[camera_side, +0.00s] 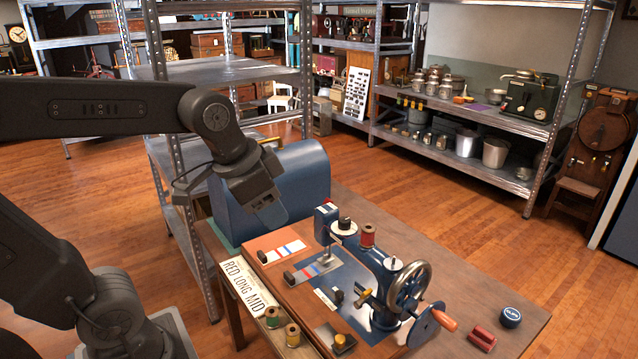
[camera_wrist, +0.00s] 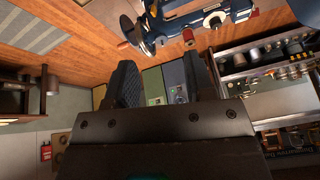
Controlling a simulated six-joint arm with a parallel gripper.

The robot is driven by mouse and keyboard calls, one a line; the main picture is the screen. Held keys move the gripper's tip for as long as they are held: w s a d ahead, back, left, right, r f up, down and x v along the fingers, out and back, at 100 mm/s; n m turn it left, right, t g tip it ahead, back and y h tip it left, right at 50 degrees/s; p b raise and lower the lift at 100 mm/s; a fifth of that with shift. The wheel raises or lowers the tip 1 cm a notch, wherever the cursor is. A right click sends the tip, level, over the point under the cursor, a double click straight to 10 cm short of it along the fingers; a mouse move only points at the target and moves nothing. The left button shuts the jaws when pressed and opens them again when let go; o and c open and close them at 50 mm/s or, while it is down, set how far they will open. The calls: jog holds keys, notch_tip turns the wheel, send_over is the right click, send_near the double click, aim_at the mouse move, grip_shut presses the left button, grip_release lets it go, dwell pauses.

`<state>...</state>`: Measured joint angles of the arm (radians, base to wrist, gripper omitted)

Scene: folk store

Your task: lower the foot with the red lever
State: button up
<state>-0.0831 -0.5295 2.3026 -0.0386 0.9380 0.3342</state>
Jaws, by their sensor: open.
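A blue sewing machine (camera_side: 375,262) stands on a wooden base on the table, with its head at the left and a handwheel (camera_side: 408,288) at the right. It also shows in the wrist view (camera_wrist: 205,20), along the top. My gripper (camera_side: 268,212) is above and left of the head, apart from the machine and in front of the blue cover. In the wrist view my gripper (camera_wrist: 162,75) has its two fingers apart with nothing between them.
A blue domed cover (camera_side: 290,180) stands behind the gripper. A card reading RED LONG MID (camera_side: 243,284) lies at the table's left edge. Spools (camera_side: 273,317) stand at the front left. A red spool (camera_side: 367,236) sits on the machine.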

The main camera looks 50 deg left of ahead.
jog(key=w+a+r+m+g, duration=0.1)
jog(key=w+a+m, duration=0.45)
jog(key=w, duration=0.55)
jog(key=m+g+h, duration=0.2)
jog(key=m, duration=0.8)
send_near(325, 201)
jog(key=shift+x, duration=4.25)
jog(key=shift+s+r, duration=0.1)
